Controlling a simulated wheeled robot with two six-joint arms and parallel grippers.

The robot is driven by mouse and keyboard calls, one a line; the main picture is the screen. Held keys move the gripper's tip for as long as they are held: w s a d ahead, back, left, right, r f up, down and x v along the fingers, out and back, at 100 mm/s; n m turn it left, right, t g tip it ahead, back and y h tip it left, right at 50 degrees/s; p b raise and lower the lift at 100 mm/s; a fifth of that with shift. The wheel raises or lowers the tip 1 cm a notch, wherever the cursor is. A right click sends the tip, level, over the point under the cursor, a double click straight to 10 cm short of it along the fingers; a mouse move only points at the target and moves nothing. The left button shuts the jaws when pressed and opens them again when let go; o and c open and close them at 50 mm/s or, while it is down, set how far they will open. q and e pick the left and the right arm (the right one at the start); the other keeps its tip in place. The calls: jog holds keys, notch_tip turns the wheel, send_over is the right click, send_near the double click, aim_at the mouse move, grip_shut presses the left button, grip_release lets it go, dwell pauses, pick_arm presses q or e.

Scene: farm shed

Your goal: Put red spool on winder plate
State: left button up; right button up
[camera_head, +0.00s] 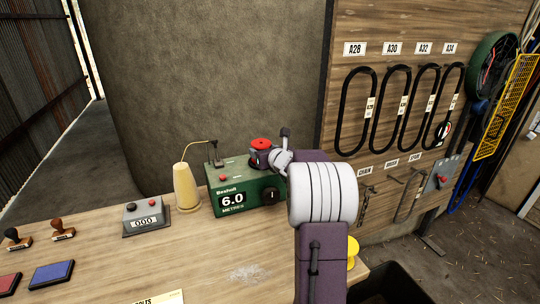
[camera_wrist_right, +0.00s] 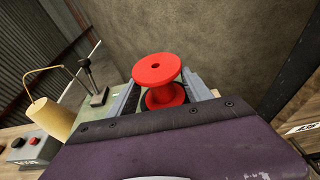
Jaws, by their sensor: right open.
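The red spool (camera_head: 261,143) stands at the right end of the green winder box (camera_head: 240,200), and its top shows above my right gripper (camera_head: 264,157). In the right wrist view the red spool (camera_wrist_right: 158,72) is upright between the two spread fingers of my right gripper (camera_wrist_right: 162,88). The jaws are open, with one finger on each side of the spool. A dark round surface, apparently the winder plate (camera_wrist_right: 146,103), shows just under the spool. The gripper body hides most of it, so exact seating is hard to tell. My left gripper is out of view.
A cream thread cone (camera_head: 186,188) with a thin guide wire stands left of the winder. A grey counter box (camera_head: 146,219) and stamp pads (camera_head: 52,274) lie further left. A yellow spool (camera_head: 352,250) is partly behind my right arm. The wooden bench front (camera_head: 215,260) is mostly clear.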

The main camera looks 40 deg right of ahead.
jog(key=v, duration=1)
jog(key=shift+w+a, duration=0.1)
